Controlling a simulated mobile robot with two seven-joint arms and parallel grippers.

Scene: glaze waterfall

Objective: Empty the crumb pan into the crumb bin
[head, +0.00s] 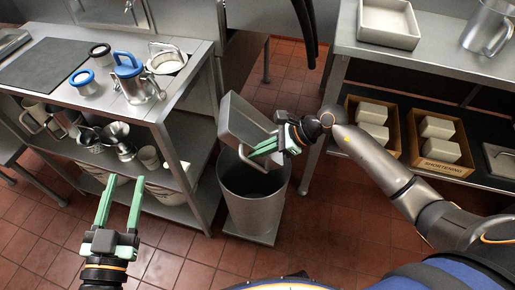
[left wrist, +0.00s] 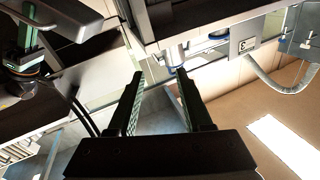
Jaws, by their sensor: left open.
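The crumb pan (head: 243,119) is a grey metal pan, tilted, above the mouth of the crumb bin. My right gripper (head: 262,150) is shut on the pan's handle side. The pan also shows at the upper left of the left wrist view (left wrist: 68,16), with my right gripper (left wrist: 27,42) beside it. The crumb bin (head: 253,211) is a tall round metal bin on the floor; its inside looks dark and I cannot see crumbs. My left gripper (head: 122,186) is open and empty at the lower left, apart from the bin; its spread fingers show in the left wrist view (left wrist: 160,92).
A steel shelf table (head: 185,95) stands left of the bin, with a blue-lidded jug (head: 134,78) and metal pitchers (head: 118,140) on it. A right-hand counter (head: 430,58) holds a white tray (head: 388,22); wooden crates (head: 437,142) sit below. Tiled floor is free in front.

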